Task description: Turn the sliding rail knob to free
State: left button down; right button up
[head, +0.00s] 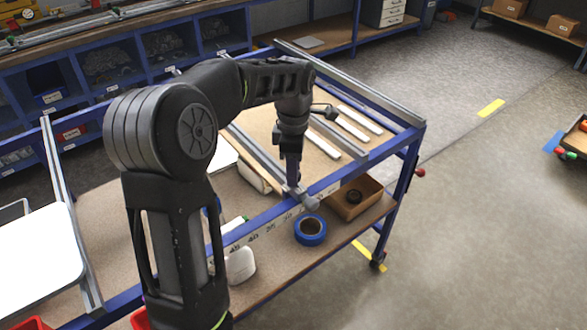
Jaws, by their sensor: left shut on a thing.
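My left arm comes in from the lower left and reaches over the blue-framed table. My left gripper (294,182) points down at the near edge of the frame and is shut on the sliding rail knob. A small grey part of the knob (310,203) shows just beside the fingertips; the fingers hide the rest, so I cannot tell which way it is turned. The grey sliding rail (258,153) runs back from there across the tabletop. My right gripper is not in view.
A numbered scale strip (270,228) runs along the near blue beam. The lower shelf holds a blue tape roll (310,230), a cardboard box (354,197) and a white bottle (240,264). A white sign blank (38,262) lies at left. The floor at right is mostly clear.

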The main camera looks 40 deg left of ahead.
pick_arm(q)
jog(key=c, duration=1)
grip_release()
jog(key=shift+o, duration=0.2)
jog(key=shift+r, duration=0.1)
notch_tip(320, 180, up, 8)
jog(key=shift+f, duration=0.2)
